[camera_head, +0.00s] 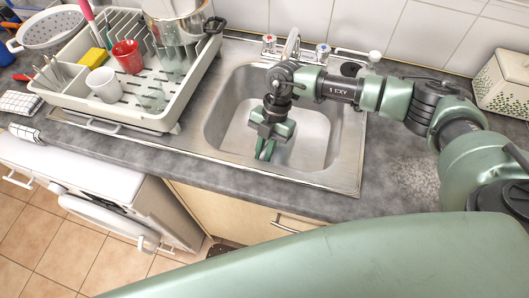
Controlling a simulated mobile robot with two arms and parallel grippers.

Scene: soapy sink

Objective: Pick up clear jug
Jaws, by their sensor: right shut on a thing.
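My right gripper (265,149) points down inside the metal sink basin (312,100). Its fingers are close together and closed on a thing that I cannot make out. I cannot clearly tell a clear jug in this view. Faint see-through glassware (152,99) stands in the dish rack (125,114) at the left, but I cannot tell whether it is a jug. My left gripper is not in view.
The rack also holds a white cup (104,85), a red cup (128,56), a yellow sponge (93,57) and a metal pot (178,25). A tap (291,44) stands behind the basin. A cream box (504,84) sits at the far right.

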